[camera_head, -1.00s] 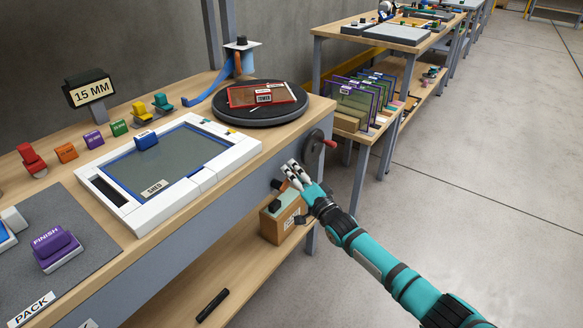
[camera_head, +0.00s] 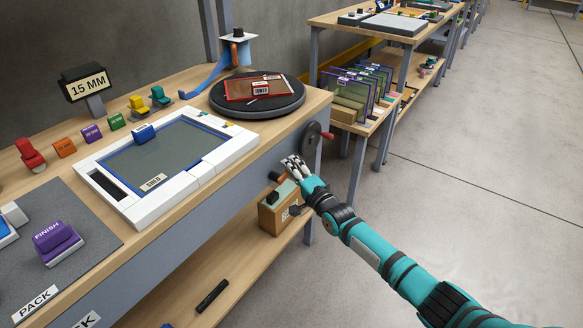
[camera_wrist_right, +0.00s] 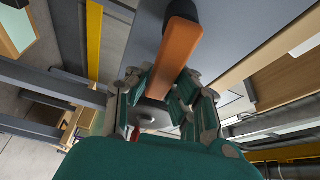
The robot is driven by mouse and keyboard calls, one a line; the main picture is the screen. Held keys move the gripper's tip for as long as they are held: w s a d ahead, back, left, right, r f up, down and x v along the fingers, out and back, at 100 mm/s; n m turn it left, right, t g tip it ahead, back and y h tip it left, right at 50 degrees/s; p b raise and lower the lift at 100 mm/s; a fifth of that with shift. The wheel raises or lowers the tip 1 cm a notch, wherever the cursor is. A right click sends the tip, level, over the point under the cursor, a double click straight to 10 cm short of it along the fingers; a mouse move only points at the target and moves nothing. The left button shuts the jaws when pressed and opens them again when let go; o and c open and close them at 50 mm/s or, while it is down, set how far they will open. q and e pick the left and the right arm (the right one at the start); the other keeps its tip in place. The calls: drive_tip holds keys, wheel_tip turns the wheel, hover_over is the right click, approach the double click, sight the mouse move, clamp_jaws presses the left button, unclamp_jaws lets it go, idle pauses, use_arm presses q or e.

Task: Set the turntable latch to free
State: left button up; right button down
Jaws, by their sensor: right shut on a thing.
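The black round turntable (camera_head: 245,106) sits at the bench's far right corner, with a red frame (camera_head: 238,91) lying on it. An orange lever with a black pivot, which I take to be the latch, is on the bench's front side below; its black part shows in the head view (camera_head: 274,176). My right gripper (camera_head: 291,164) is at this lever. In the right wrist view the orange lever (camera_wrist_right: 178,42) runs down between the fingers of the gripper (camera_wrist_right: 160,100), which is shut on it. My left gripper is not in view.
A dark handwheel (camera_head: 311,140) with a red knob is close to my right gripper. A white-framed tray (camera_head: 205,172) lies on the bench. The floor to the right is clear.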

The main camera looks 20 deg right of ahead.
drive_tip(key=shift+f, duration=0.1)
drive_tip(key=c, duration=1.2)
unclamp_jaws()
drive_tip(key=shift+o, duration=0.2)
drive_tip(key=shift+s, duration=0.1)
drive_tip(key=v, duration=1.1)
drive_tip(key=shift+s, duration=0.45)
drive_tip(key=shift+d, duration=0.15)
